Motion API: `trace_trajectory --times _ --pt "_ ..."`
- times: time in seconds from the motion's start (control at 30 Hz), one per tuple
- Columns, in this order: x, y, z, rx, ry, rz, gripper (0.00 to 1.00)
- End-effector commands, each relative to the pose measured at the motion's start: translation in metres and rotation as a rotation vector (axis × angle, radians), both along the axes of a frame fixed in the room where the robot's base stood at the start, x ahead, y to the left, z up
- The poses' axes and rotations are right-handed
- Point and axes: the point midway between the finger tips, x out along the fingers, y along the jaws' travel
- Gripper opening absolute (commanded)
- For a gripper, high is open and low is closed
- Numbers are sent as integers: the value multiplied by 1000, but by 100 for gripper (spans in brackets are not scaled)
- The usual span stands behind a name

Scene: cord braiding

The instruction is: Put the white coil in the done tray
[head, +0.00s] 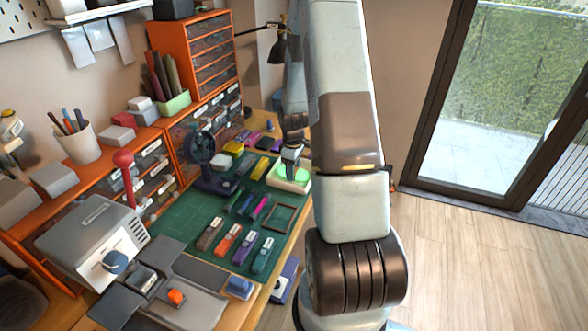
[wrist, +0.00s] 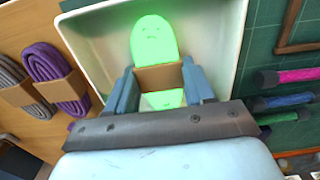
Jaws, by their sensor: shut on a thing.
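The coil (wrist: 156,42) in my gripper looks bright, glowing green rather than white, with a brown band around its middle. My gripper (wrist: 160,80) is shut on it, one finger on each side of the band. In the wrist view the coil lies within the walls of a pale tray (wrist: 226,50); I cannot tell whether it touches the floor. In the head view my gripper (head: 291,163) is over the pale tray (head: 277,184) at the far right of the bench, with green showing inside. No label on the tray is readable.
A purple coil (wrist: 55,75) and a grey coil (wrist: 17,85) lie left of the tray in the wrist view. Pink (wrist: 290,75), blue and green cords lie right of it on the green mat.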

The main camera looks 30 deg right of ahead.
Motion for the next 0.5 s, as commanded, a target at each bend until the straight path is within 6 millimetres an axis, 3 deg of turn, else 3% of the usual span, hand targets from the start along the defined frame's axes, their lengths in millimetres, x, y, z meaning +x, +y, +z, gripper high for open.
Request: trace_trajectory --times 0.07,0.1,0.33,0.5 --pt "0 0 -2 1 1 0 12" --pt "0 0 -2 0 0 0 55" --pt "0 0 -2 0 0 1 77" --pt "0 1 -2 0 0 1 78"
